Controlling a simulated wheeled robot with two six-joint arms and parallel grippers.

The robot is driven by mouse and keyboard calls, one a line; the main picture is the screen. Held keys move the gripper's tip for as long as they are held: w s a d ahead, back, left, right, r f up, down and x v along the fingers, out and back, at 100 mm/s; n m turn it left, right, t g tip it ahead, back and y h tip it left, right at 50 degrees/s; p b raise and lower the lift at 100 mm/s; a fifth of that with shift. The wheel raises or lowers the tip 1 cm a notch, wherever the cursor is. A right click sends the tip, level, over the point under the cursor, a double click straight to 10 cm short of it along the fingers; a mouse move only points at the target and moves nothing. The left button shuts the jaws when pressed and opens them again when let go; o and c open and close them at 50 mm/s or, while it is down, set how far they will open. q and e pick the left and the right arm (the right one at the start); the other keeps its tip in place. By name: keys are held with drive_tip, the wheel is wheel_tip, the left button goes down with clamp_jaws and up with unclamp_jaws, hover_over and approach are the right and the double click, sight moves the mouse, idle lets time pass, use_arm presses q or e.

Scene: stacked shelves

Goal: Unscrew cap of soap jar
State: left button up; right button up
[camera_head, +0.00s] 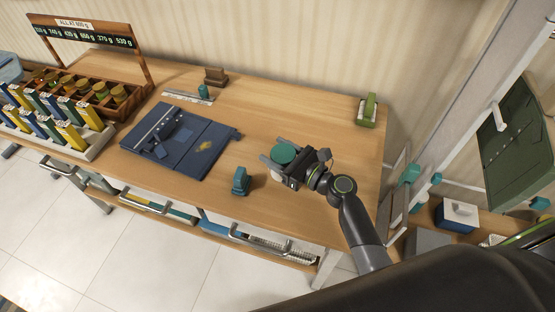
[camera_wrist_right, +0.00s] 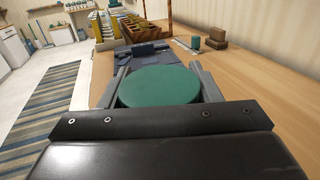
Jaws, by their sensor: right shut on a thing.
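A round green cap (camera_head: 283,153) shows over the right part of the wooden table in the head view. It also shows from close above in the right wrist view (camera_wrist_right: 159,87), as a flat green disc. My right gripper (camera_head: 279,155) is shut on it, with one grey finger on either side. The jar body below the cap is hidden by the cap and the gripper, so I cannot tell whether the cap is apart from it. My left gripper is not in view.
A small teal object (camera_head: 240,181) stands left of my gripper near the table's front edge. A dark blue mat (camera_head: 178,149) lies further left. A green and white item (camera_head: 367,112) stands at the back right. The tabletop behind my gripper is clear.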

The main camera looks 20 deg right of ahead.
drive_tip(key=shift+r, duration=0.95)
drive_tip(key=o, duration=0.4)
drive_tip(key=c, duration=0.7)
drive_tip(key=shift+c, duration=0.2)
drive_tip(key=shift+d, duration=0.1)
